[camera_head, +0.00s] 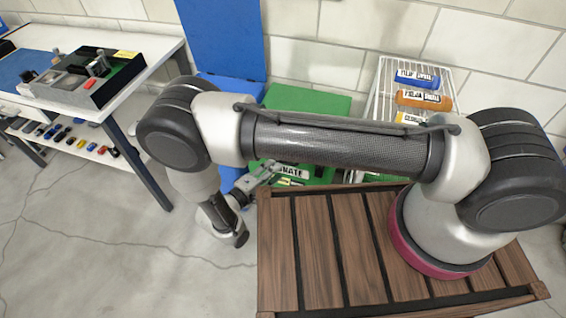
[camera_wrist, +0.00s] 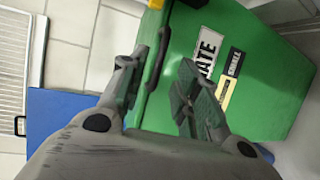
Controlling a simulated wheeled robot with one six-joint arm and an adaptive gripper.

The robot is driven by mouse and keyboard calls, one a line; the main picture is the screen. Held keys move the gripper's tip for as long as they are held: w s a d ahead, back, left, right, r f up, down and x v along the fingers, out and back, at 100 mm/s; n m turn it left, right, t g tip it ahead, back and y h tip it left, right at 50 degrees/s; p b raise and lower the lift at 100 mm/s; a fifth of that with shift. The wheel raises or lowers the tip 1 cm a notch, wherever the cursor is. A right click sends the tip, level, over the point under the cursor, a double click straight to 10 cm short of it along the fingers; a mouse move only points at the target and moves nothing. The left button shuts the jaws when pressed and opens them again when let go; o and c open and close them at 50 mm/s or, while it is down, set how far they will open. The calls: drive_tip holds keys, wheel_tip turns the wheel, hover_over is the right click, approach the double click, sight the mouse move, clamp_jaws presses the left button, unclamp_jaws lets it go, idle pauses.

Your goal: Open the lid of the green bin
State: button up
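The green bin (camera_head: 306,100) stands by the back wall, partly hidden behind my arm. Its lid looks closed, with a flat green top showing. In the wrist view the green bin (camera_wrist: 270,110) fills the right side, with white and pale labels on its face. A dark curved handle (camera_wrist: 154,78) runs along its edge. My gripper (camera_head: 268,174) is in front of the bin in the head view. In the wrist view my gripper (camera_wrist: 157,82) is open, its fingers apart on either side of the handle. I cannot tell whether they touch it.
A blue bin (camera_head: 222,42) with its lid raised stands left of the green bin. A wire rack (camera_head: 370,105) with colored labelled items is to the right. A white table (camera_head: 150,42) stands at the left. Open floor (camera_head: 90,230) lies in front of it.

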drive_tip(key=x, duration=0.6)
drive_tip(key=shift+w+d, duration=0.1)
drive_tip(key=shift+d, duration=0.05)
clamp_jaws()
